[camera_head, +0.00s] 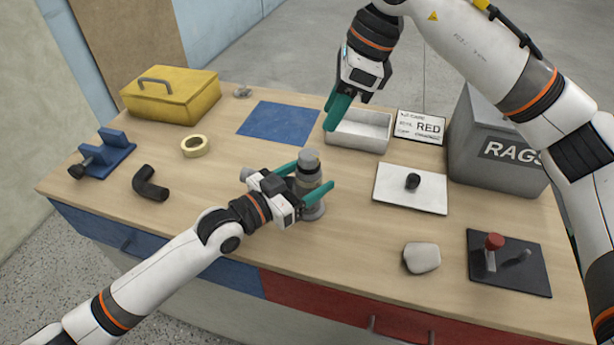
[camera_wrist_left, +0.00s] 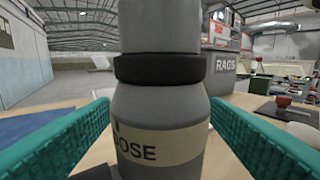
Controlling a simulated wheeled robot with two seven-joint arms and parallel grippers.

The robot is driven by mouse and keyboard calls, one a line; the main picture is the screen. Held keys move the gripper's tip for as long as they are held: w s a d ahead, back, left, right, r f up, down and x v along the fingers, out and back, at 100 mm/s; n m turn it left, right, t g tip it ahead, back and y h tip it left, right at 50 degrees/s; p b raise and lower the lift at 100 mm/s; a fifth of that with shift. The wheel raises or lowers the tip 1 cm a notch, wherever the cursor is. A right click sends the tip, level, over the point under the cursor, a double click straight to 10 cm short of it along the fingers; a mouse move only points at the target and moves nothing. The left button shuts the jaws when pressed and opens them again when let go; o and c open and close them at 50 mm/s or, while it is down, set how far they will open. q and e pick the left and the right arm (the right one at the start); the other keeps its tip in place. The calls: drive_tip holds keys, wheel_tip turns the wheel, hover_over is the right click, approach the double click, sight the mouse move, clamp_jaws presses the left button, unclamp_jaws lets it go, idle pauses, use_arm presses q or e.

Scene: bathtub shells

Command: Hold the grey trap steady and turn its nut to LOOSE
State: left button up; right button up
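The grey trap (camera_head: 309,163) stands upright on the workbench, with a rounded grey top and a wider base. In the left wrist view its dark ring, which looks like the nut (camera_wrist_left: 160,68), sits above a pale band (camera_wrist_left: 165,147) reading "OSE", its first letters cut off or turned away. My left gripper (camera_head: 309,177) has its teal fingers on either side of the trap, spread apart; in the left wrist view (camera_wrist_left: 160,105) I see no clear grip on it. My right gripper (camera_head: 338,108) hangs above the white tray's left end, pointing down, its fingers overlapping from this side.
A white tray (camera_head: 372,144), a blue mat (camera_head: 277,123) and a white board (camera_head: 431,200) with a black piece lie behind and right. A RAGS bin (camera_head: 479,165), grey lump (camera_head: 422,258) and black plate (camera_head: 525,277) stand right. A black elbow (camera_head: 148,184) and tape roll (camera_head: 195,146) lie left.

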use_arm(q)
drive_tip(key=c, duration=0.9)
drive_tip(key=shift+c, duration=0.6)
use_arm(e)
drive_tip(key=o, duration=0.4)
drive_tip(key=shift+f, duration=0.1)
drive_tip(key=shift+o, duration=0.2)
drive_tip(key=n+t+y, duration=0.4)
drive_tip(key=n+y, duration=0.9)
drive_tip(key=n, duration=2.1)
approach(299, 166)
drive_tip(key=shift+n, duration=0.3)
drive_tip(key=x, duration=0.3)
drive_tip(key=r+x, duration=0.1)
drive_tip(key=x, duration=0.2)
drive_tip(key=r+x, duration=0.1)
drive_tip(key=x, duration=0.3)
drive_tip(key=shift+r, duration=0.1)
